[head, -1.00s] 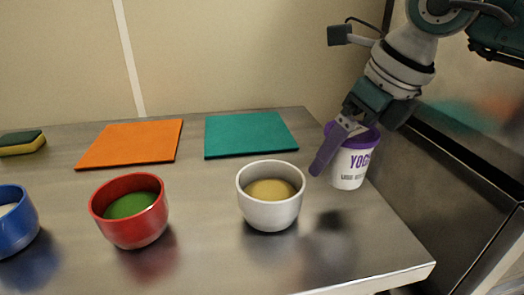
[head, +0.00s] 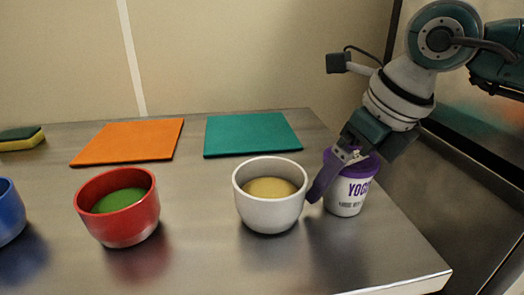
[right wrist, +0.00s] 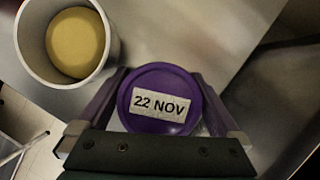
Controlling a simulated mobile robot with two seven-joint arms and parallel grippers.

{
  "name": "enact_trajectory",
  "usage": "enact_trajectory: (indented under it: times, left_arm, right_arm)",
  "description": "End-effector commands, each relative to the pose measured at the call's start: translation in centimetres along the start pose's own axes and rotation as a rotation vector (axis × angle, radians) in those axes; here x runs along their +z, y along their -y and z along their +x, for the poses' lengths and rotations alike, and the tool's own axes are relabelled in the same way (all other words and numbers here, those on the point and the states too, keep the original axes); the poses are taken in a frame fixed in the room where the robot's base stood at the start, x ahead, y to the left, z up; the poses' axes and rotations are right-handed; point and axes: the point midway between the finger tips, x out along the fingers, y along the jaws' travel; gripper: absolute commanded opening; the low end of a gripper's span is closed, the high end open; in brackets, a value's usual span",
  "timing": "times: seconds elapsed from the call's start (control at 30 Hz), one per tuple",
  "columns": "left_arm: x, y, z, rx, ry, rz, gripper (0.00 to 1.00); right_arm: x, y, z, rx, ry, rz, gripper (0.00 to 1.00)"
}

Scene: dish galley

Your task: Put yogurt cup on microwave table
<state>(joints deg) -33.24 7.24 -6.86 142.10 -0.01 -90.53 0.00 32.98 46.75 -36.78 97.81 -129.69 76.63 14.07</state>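The yogurt cup (head: 347,192) is white with purple lettering and a purple lid, upright at the right side of a steel table (head: 385,255). Its base is at or just above the tabletop; I cannot tell which. My right gripper (head: 340,180) reaches down from the upper right, with its purple fingers closed on the cup's two sides. In the right wrist view the lid (right wrist: 160,118), labelled "22 NOV", sits between both fingers (right wrist: 160,100). The far finger is hidden in the head view. No microwave shows. My left gripper is not in view.
A white bowl (head: 268,214) with yellow contents stands close left of the cup. Farther left are a red bowl (head: 118,222) and a blue bowl (head: 8,215). Teal (head: 252,134) and orange (head: 130,142) mats and a sponge (head: 20,139) lie behind. The table's right edge is near.

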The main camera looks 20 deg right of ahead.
Motion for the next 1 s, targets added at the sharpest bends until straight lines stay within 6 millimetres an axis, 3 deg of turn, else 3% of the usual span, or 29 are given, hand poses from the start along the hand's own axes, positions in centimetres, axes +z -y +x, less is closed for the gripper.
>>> enact_trajectory:
  times: [0.17,0.63,0.8,1.0]
  left_arm:
    - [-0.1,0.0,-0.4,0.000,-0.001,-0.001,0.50]
    - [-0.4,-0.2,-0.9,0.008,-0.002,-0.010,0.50]
    - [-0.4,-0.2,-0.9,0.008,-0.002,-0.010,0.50]
    - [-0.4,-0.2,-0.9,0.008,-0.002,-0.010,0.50]
  right_arm:
    - [0.2,0.1,-1.0,-0.001,0.003,-0.001,1.00]
    - [0.2,0.1,-10.6,-0.002,0.003,-0.001,1.00]
    - [0.1,0.0,-12.1,-0.001,0.001,0.000,1.00]
    - [0.1,0.0,-12.3,0.000,0.000,0.000,1.00]
